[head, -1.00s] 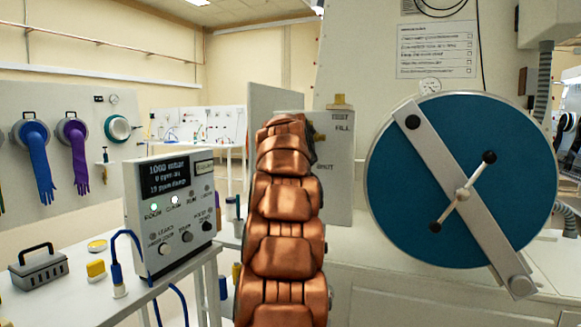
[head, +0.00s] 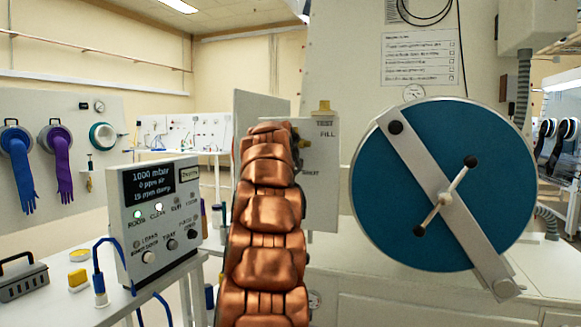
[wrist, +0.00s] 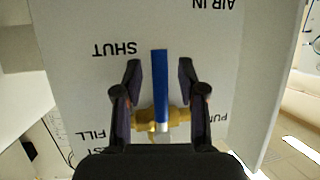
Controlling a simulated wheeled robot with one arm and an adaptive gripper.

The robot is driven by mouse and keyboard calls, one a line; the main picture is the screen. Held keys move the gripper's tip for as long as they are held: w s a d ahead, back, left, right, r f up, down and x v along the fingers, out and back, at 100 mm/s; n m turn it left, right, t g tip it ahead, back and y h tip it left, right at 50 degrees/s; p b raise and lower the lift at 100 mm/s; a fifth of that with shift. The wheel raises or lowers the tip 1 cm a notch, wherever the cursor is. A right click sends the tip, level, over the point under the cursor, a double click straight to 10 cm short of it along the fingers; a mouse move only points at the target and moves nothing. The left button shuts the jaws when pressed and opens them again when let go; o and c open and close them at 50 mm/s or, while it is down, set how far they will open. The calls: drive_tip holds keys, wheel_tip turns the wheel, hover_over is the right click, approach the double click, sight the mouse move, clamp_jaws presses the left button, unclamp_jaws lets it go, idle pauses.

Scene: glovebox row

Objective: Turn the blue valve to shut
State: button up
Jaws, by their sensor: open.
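The blue valve handle (wrist: 160,85) is a straight blue lever in the wrist view. It runs up the picture from a brass valve body (wrist: 180,116) on a white panel (wrist: 90,85). My gripper (wrist: 159,66) is open, with one dark finger on each side of the lever and a visible gap to both. The word SHUT, upside down in this view, is left of the lever; AIR IN is farther up and right. In the head view the panel (head: 322,190) shows beside my copper arm, which hides the lever.
A large blue disc (head: 390,200) with a diagonal metal bar stands right of the panel. A control box (head: 150,235) with lit lamps sits on a table to the left. Blue and purple gloves (head: 63,175) hang at the far left.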

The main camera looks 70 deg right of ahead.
drive_tip(key=v, duration=1.2)
idle(0.4)
idle(0.6)
drive_tip(key=shift+a+f, duration=0.1)
